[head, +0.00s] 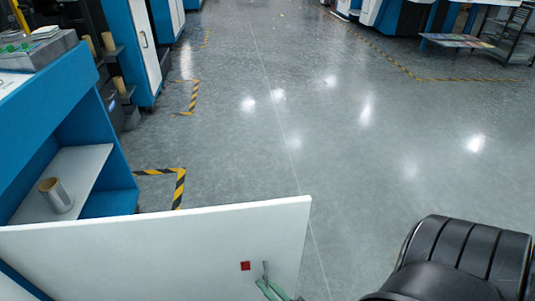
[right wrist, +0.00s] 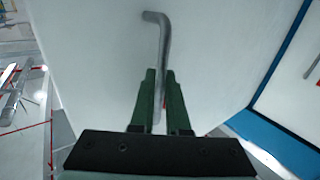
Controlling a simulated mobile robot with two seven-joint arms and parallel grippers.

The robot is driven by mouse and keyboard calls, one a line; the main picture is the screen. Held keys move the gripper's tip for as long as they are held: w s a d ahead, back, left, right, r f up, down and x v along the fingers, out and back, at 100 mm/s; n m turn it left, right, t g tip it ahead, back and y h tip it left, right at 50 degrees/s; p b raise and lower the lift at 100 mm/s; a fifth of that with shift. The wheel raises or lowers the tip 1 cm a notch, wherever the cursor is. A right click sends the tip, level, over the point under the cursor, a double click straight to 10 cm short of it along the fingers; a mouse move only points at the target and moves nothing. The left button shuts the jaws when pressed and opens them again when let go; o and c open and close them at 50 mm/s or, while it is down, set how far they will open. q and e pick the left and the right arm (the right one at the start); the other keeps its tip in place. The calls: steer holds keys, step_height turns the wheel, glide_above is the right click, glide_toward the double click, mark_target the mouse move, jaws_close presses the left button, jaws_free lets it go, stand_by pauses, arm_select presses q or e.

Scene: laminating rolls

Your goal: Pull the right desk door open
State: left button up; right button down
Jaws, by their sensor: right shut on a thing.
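The white desk door (head: 150,245) stands swung out from the blue desk (head: 50,110), its free top corner over the floor at the lower middle of the head view. Its grey bar handle (head: 265,267) is on the face toward me and shows larger in the right wrist view (right wrist: 161,50). My right gripper (head: 271,288) has its green fingers on either side of the handle, shut on it; it also shows in the right wrist view (right wrist: 160,95). My left gripper is not in view.
Behind the door, the desk's open compartment has a white shelf (head: 85,180) holding a grey roll (head: 56,194). A red square (head: 245,266) is beside the handle. The grey floor (head: 330,140) beyond the door is clear, with yellow-black tape marks (head: 180,185).

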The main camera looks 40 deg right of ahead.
steer(key=shift+a, duration=0.15)
steer(key=c, duration=0.9)
jaws_free()
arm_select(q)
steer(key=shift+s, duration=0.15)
arm_select(e)
steer(key=shift+s, duration=0.1)
